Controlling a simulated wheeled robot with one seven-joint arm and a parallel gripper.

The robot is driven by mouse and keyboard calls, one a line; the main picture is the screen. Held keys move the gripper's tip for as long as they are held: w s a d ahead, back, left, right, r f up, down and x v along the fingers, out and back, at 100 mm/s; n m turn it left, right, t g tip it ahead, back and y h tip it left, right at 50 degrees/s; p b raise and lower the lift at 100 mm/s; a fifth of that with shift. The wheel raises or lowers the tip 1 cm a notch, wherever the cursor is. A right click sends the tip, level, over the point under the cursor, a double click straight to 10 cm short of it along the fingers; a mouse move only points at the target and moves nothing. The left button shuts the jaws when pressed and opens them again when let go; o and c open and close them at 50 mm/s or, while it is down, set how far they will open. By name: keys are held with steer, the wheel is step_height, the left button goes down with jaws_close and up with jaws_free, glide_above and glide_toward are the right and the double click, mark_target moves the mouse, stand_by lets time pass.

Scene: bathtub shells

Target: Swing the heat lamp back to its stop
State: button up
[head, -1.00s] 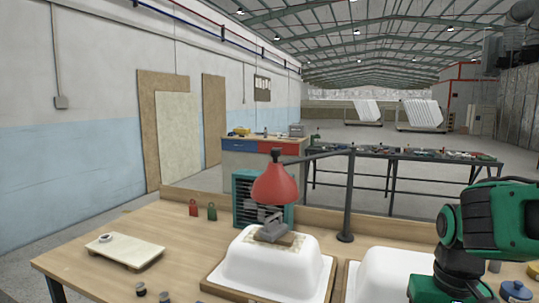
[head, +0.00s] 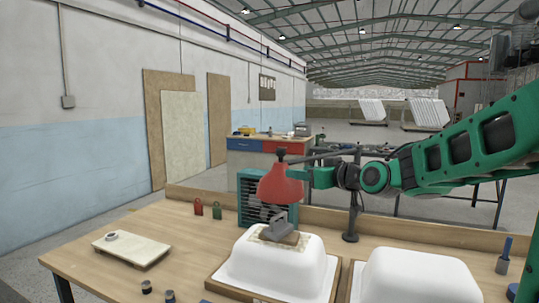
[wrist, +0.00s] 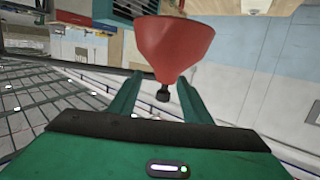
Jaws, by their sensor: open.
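The red heat lamp (head: 281,184) hangs from a dark arm on an upright post (head: 353,205). Its shade is over the left white shell (head: 275,268), above a grey block on a tan patch. My gripper (head: 312,177) is beside the lamp's right side in the head view. In the wrist view the red lamp shade (wrist: 172,45) and its dark top knob show just beyond and between my open fingers (wrist: 157,92). I cannot tell whether the fingers touch the lamp. The stop cannot be made out.
A second white shell (head: 415,275) stands on the right. A teal slatted heater (head: 262,208) is behind the lamp. Red (head: 198,207) and green (head: 217,210) padlock-shaped items stand at the back. A pale board (head: 132,248) lies at the left. The table (head: 180,230) is bare between them.

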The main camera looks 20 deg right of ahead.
mark_target(284, 154)
steer(key=shift+t+y, duration=0.6)
steer(key=shift+t, duration=0.3)
steer(key=r, duration=0.1)
steer(key=w+a+r, duration=0.2)
steer(key=r, duration=0.1)
steer(key=shift+r, duration=0.1)
steer(key=x, duration=1)
steer(key=shift+w+a, duration=0.15)
steer(key=shift+w, duration=0.1)
